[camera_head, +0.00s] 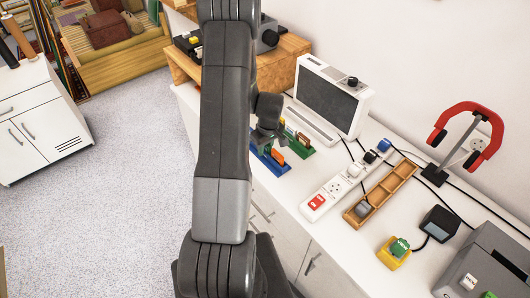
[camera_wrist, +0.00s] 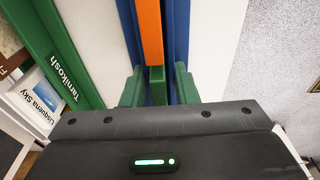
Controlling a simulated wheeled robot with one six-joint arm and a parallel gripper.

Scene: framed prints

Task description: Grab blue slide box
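The blue slide box (camera_head: 268,162) is a low, long blue holder on the white counter, partly hidden behind my arm in the head view. In the wrist view the blue box (camera_wrist: 180,40) runs away from my gripper with an orange slide (camera_wrist: 151,30) standing in it. My gripper (camera_wrist: 158,88) is over its near end, its green fingers apart, one on each side of the blue part. I cannot tell whether the fingers touch it. In the head view my gripper (camera_head: 268,135) is low over the box, mostly dark and small.
A green holder (camera_head: 299,148) stands close beside the blue box; its green side (camera_wrist: 50,55) shows at left in the wrist view. A white-framed screen (camera_head: 335,98) stands behind. A power strip (camera_head: 340,185) and a wooden tray (camera_head: 385,192) lie to the right.

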